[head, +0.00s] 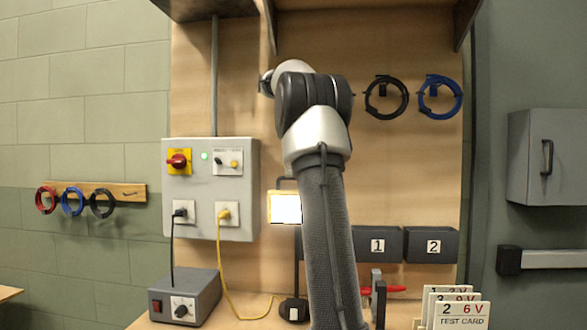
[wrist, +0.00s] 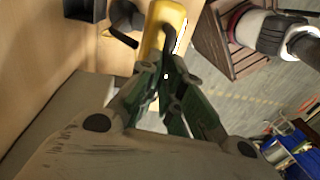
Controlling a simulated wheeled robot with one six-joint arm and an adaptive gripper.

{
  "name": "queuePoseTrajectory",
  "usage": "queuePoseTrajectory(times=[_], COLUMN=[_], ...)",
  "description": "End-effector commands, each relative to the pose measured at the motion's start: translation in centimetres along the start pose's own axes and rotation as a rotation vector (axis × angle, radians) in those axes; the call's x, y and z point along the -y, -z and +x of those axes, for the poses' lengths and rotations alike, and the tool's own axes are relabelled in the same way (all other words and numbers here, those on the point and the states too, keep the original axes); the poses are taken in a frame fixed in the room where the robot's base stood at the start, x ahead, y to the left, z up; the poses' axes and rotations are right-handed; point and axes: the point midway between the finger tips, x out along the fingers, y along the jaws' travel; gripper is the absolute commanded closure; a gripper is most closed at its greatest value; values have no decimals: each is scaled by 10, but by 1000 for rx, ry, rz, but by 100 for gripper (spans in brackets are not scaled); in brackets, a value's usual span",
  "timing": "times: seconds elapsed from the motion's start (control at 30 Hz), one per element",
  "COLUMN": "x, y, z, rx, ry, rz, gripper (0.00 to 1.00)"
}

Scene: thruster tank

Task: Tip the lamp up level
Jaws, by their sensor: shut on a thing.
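The lamp (head: 285,207) has a yellow housing and a bright white face. In the head view it sits on a thin dark pole above a round black base (head: 293,309), just left of my arm. The wrist view shows its yellow housing (wrist: 158,27) at the top, with a dark curved handle (wrist: 168,38) in front. My gripper (wrist: 167,76), with green-padded fingers, is shut on the lamp's handle. The fingertips are hidden behind my arm in the head view. The lamp's exact tilt is hard to tell.
A grey switch panel (head: 210,188) and a power supply box (head: 186,298) stand left of the lamp, with a yellow cable (head: 236,309) looping on the bench. Dark bins marked 1 and 2 (head: 405,245) and test cards (head: 460,310) are to the right.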

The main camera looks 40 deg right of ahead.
Motion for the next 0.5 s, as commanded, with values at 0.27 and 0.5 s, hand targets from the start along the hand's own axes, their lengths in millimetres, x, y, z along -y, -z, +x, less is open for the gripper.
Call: queuePoseTrajectory(times=[0.27,0.5], x=[-13,-13], y=[0,0], z=[12,13], rx=[7,8], ry=[12,13], rz=[3,4], gripper=[100,70])
